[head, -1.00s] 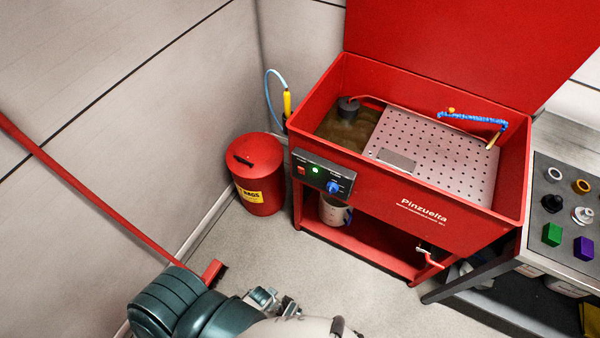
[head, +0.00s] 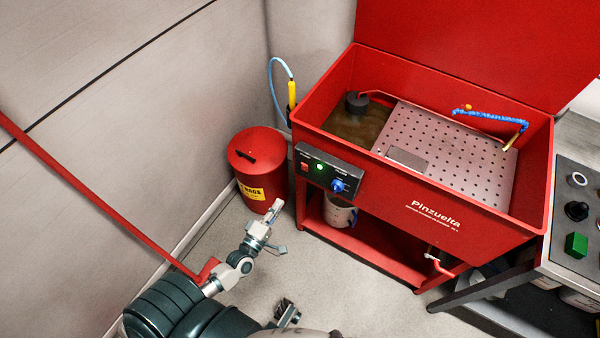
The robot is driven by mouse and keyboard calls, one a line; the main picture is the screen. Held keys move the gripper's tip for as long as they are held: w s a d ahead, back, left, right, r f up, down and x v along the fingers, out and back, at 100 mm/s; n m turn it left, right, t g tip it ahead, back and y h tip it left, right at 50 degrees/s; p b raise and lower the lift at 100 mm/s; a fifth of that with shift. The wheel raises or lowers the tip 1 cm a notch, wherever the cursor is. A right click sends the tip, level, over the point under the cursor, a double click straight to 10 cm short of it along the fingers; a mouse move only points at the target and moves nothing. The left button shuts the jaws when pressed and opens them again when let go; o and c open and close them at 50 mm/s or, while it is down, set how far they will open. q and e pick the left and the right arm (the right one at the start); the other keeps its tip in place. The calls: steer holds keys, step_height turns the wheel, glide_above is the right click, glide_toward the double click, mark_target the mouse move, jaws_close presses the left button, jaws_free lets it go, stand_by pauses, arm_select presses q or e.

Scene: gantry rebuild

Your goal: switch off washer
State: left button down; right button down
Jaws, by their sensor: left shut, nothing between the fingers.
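The red parts washer (head: 400,220) stands at the right with its lid up. Its black control panel (head: 328,173) is on the left of the front face. The panel has a red switch (head: 304,166) at left, a lit green lamp (head: 319,166) and a blue knob (head: 339,184) at right. My left gripper (head: 275,205) is shut and empty, below and left of the panel, apart from it and in front of the red bin. My right gripper does not show clearly; a dark metal part at the bottom (head: 287,312) cannot be identified.
A red rag bin (head: 258,165) stands left of the washer. A red rail (head: 90,195) runs along the left wall. A workbench (head: 572,225) with coloured parts is at the right. A bucket (head: 340,212) sits on the washer's lower shelf. The floor before the washer is clear.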

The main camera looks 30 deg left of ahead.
mark_target(304, 166)
arm_select(q)
steer(key=w, duration=0.4)
steer(key=w+r, duration=0.1)
steer(key=w, duration=0.8)
steer(key=shift+w+d+r, duration=0.1)
steer(key=shift+d+r, duration=0.15)
steer(key=shift+w, duration=0.35)
arm_select(e)
steer(key=shift+r, duration=0.6)
arm_select(q)
steer(key=shift+w+r, duration=0.1)
steer(key=shift+r, duration=0.05)
steer(key=shift+w+r, duration=0.1)
steer(key=shift+w, duration=0.05)
arm_select(e)
steer(key=shift+s+f, duration=0.1)
steer(key=shift+f, duration=0.3)
